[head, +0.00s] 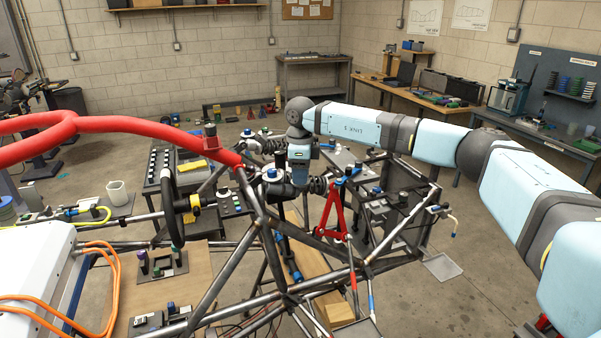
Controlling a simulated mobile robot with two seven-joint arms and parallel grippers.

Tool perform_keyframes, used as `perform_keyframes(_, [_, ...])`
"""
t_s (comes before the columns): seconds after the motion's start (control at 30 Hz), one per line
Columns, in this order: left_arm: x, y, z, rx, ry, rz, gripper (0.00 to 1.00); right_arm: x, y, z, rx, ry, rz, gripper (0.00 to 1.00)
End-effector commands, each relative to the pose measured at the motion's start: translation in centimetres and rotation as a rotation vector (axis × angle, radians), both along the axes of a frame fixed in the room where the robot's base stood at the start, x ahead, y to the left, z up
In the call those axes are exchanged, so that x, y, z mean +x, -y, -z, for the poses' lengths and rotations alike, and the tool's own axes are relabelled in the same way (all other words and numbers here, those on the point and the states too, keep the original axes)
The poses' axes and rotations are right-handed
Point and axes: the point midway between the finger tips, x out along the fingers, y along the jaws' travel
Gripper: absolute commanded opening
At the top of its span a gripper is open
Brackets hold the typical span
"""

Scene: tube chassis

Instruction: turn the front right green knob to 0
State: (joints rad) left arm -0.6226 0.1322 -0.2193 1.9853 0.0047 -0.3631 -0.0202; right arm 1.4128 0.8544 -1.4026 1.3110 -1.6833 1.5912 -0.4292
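I cannot make out for certain which knob is the front right green one. A small grey panel (234,203) with small knobs or buttons, one greenish, is fixed among the tubes left of my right gripper. Other small knobs (155,264) stand on a black-framed plate at the lower left, too small to read; no 0 mark is legible. My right gripper (299,189) hangs from the light blue arm over the middle of the tube chassis (237,262). Its fingertips are small and dark against the tubes, so their opening is unclear. My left gripper is out of view.
A thick red tube (90,122) crosses the left side. A black steering wheel (171,197) stands near the panel. A red bracket (333,212) rises right of my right gripper. A white box (38,262) with orange cables is at lower left. Open floor lies to the right.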

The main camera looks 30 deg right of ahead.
Motion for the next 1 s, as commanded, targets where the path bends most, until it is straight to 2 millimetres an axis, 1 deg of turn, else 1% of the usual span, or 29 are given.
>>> perform_keyframes(0.03, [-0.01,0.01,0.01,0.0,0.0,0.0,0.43,0.01,-0.01,-0.02,0.0,0.0,0.0,0.25])
perform_keyframes(0.07, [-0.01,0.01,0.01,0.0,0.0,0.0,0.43,0.01,-0.01,-0.03,0.0,0.0,0.0,0.18])
perform_keyframes(0.1, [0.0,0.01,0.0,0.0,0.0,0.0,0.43,0.01,-0.01,-0.03,0.0,0.0,0.0,0.09])
perform_keyframes(0.13, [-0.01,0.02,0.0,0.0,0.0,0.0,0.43,0.01,-0.01,-0.03,0.0,0.0,0.0,0.03])
perform_keyframes(0.37, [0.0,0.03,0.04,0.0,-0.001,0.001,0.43,0.01,-0.02,-0.03,0.001,0.001,0.011,0.03])
perform_keyframes(0.57, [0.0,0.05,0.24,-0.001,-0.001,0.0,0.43,0.03,-0.02,0.01,0.001,0.001,0.077,0.03])
perform_keyframes(0.77, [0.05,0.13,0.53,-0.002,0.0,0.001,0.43,0.05,-0.04,0.01,0.001,0.001,0.216,0.03])
perform_keyframes(1.0, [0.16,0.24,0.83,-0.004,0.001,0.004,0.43,0.04,-0.02,0.03,0.0,0.0,0.44,0.03])
